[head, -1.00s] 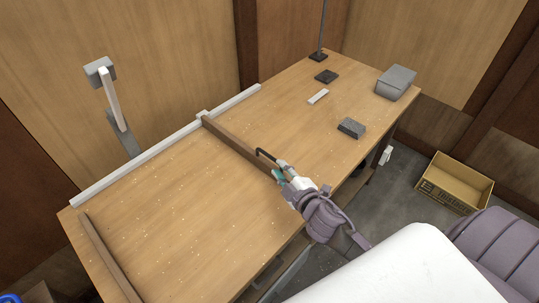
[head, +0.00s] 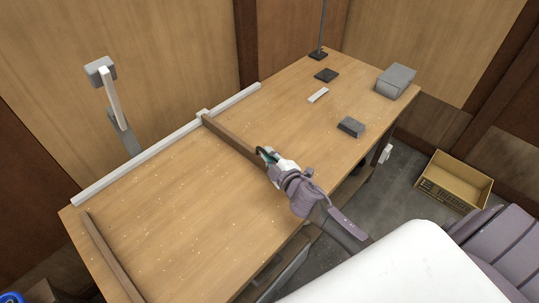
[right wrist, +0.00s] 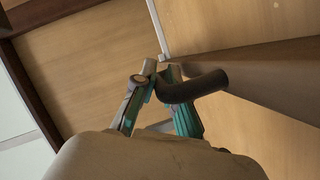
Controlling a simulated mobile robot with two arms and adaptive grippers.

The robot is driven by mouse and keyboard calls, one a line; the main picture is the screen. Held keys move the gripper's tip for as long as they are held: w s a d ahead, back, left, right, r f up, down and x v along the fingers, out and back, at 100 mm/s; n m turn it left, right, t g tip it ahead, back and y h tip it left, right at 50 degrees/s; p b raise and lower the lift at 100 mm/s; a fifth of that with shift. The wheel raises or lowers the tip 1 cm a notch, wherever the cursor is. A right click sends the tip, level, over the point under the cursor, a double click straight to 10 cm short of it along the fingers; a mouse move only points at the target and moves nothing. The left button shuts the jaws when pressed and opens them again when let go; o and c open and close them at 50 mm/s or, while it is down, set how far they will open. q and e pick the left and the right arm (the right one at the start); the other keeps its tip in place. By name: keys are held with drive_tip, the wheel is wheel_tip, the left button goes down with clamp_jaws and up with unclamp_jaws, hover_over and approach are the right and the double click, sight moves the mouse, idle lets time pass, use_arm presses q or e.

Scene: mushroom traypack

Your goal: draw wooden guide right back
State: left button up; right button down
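The wooden guide (head: 232,135) is a brown bar that runs across the table from the pale back rail toward the front. Its far end meets a small pale block (head: 202,114) on the rail. A black bent handle (head: 262,151) is at its near part; it also shows in the right wrist view (right wrist: 195,87). My right gripper (head: 265,156), with teal pads, is at the handle. In the right wrist view its fingertips (right wrist: 158,70) are close together, right at the handle's bend. Whether they grip it I cannot tell. My left gripper is out of view.
A second brown bar (head: 112,258) lies at the table's left end. A dark block (head: 351,127), a white strip (head: 318,95), a black pad (head: 326,75) and a grey box (head: 395,81) sit to the right. Crumbs dot the bare tabletop (head: 185,200).

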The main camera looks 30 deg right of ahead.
idle(0.3)
drive_tip(key=w+d, duration=0.1)
drive_tip(key=d, duration=0.3)
drive_tip(key=w+d, duration=0.1)
drive_tip(key=d, duration=0.3)
drive_tip(key=w+d, duration=0.2)
drive_tip(key=d, duration=0.2)
drive_tip(key=shift+b, duration=0.4)
drive_tip(key=w+d+b, duration=0.1)
drive_tip(key=d, duration=0.3)
drive_tip(key=w+d+b, duration=0.2)
drive_tip(key=d, duration=0.3)
drive_tip(key=w+d+b, duration=0.1)
drive_tip(key=d, duration=0.3)
drive_tip(key=shift+w+d, duration=0.25)
drive_tip(key=shift+w, duration=0.15)
drive_tip(key=shift+w+d+b, duration=0.15)
drive_tip(key=shift+d+b, duration=0.15)
drive_tip(key=shift+d, duration=0.15)
drive_tip(key=shift+d+r, duration=0.1)
drive_tip(key=shift+r, duration=0.05)
drive_tip(key=c, duration=1.5)
unclamp_jaws()
drive_tip(key=shift+d, duration=0.1)
drive_tip(key=shift+w, duration=0.1)
